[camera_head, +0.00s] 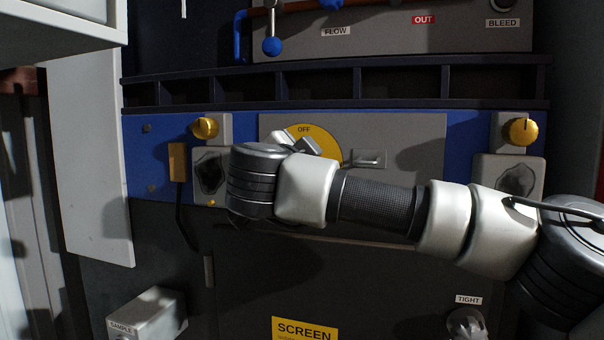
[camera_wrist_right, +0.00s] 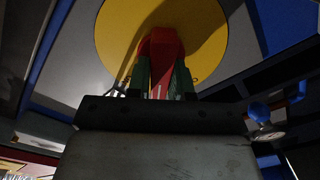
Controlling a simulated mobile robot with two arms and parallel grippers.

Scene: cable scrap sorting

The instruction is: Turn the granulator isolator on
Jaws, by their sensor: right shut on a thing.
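The isolator's yellow disc (camera_head: 318,135) is on a grey plate (camera_head: 415,130) on the blue panel, with the label OFF at its top. My right arm hides most of its lower part. In the right wrist view the yellow disc (camera_wrist_right: 205,40) fills the top, with a red handle (camera_wrist_right: 160,45) at its centre. My right gripper (camera_wrist_right: 160,78) is shut on this red handle, its green fingers on both sides. The handle is hidden in the head view, so its angle against the labels cannot be told. My left gripper is not in view.
Yellow knobs (camera_head: 205,128) and (camera_head: 522,131) flank the plate. A small metal latch (camera_head: 369,158) sits right of the disc. A dark slotted rail (camera_head: 335,85) runs above. A blue-handled valve (camera_head: 271,46) hangs higher up. A grey box (camera_head: 146,312) is at lower left.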

